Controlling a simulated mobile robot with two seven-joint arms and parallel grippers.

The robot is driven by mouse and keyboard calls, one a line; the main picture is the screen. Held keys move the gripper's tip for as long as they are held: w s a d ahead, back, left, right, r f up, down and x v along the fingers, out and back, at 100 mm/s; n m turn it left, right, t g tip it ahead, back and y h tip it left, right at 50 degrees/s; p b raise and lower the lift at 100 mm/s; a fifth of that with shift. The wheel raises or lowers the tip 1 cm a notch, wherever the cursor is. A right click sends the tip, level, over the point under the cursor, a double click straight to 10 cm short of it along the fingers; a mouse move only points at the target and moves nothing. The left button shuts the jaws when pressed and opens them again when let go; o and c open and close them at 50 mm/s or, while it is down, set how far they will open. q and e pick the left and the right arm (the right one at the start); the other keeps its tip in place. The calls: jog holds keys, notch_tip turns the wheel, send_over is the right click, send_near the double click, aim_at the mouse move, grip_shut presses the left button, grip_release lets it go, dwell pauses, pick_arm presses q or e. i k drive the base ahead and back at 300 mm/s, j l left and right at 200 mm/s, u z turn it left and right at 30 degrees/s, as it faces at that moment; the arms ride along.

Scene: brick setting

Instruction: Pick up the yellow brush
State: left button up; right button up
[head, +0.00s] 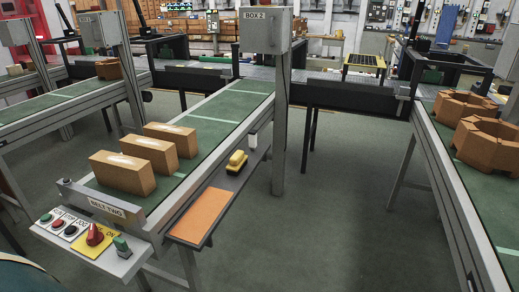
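The yellow brush (237,159) is small in the head view, a little left of the middle. It appears to rest on the narrow dark side shelf along the right side of the belt marked BELT TWO, beyond the orange mat (200,214). Its bristles and underside cannot be made out. Neither of my grippers shows in the head view, and nothing is seen touching the brush.
Three orange bricks (123,173) stand on the green belt (215,118). A control panel (92,238) with buttons and a red knob is at its near end. A grey post (280,125) rises beyond the brush. Another belt with shaped bricks (487,145) runs at right; floor between is clear.

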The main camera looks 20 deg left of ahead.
aim_at(238, 161)
jog(key=i+u, duration=0.15)
jog(key=i, duration=0.3)
jog(key=i+l+u, duration=0.15)
jog(key=i, duration=0.35)
jog(key=i+l+u, duration=0.2)
jog(key=i, duration=0.25)
jog(key=i+l+u, duration=0.3)
jog(key=u, duration=0.2)
jog(key=i+l+u, duration=0.35)
jog(key=u, duration=0.15)
jog(key=l, duration=0.1)
